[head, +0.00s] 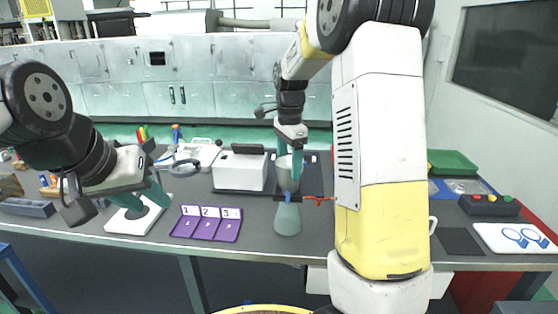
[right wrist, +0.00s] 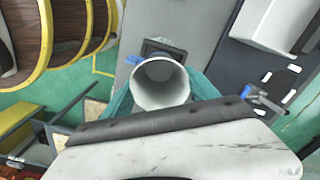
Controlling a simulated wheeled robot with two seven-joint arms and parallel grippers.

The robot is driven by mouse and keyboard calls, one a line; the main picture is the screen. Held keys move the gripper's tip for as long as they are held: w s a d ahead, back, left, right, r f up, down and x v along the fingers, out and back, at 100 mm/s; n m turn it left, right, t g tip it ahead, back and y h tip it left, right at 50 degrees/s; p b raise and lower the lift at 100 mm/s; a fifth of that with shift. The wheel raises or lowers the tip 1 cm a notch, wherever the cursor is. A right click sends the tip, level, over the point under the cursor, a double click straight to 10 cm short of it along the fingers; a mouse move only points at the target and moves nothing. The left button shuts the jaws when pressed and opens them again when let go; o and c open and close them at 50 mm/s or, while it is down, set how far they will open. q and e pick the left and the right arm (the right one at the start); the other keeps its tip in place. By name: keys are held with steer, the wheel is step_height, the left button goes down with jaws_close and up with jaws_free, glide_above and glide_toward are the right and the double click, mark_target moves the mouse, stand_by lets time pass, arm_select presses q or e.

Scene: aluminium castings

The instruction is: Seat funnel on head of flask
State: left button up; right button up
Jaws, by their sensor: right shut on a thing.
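The pale grey funnel (head: 283,177) is upright, wide mouth up, directly above the neck of the flask. The greenish conical flask (head: 288,221) stands on the bench, its neck in a clamp with blue (head: 288,197) and red parts. My right gripper (head: 290,168) is shut on the funnel from above. The right wrist view looks into the funnel's mouth (right wrist: 160,84), with teal fingers at both sides; the flask is hidden there. I cannot tell whether the funnel's stem is inside the neck. My left gripper (head: 122,199) is empty and open at the left, away from both.
A white plate with a dark disc (head: 128,222) lies below my left gripper. A purple numbered tray (head: 206,231) is left of the flask, and a white box (head: 240,172) is behind it. A button box (head: 489,205) and green tray (head: 453,161) are at the right.

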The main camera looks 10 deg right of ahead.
steer(key=shift+f, duration=0.25)
steer(key=o, duration=1.6)
steer(key=shift+c, duration=0.2)
step_height(320, 180, up, 8)
steer(key=shift+f, duration=0.1)
